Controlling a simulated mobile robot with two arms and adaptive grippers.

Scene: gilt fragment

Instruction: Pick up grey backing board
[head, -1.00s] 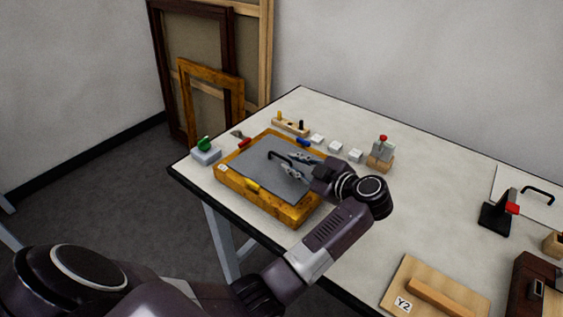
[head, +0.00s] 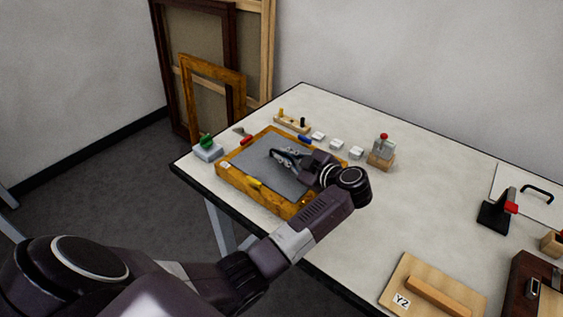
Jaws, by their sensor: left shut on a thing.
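The grey backing board (head: 257,176) lies flat inside the gilt frame (head: 232,183) at the table's left end. A dark handle stands on the board's upper middle. My left gripper (head: 281,156) reaches in from the right side of the frame and is shut on this handle. The fingers and wrist hide part of the handle and the board's right side. I see no clear gap between the board and the frame. My right gripper is not in view.
White blocks (head: 336,145) and a red-knobbed block (head: 381,153) stand to the right. A wooden board marked Y2 (head: 403,300) lies nearer. The middle table (head: 420,210) is clear.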

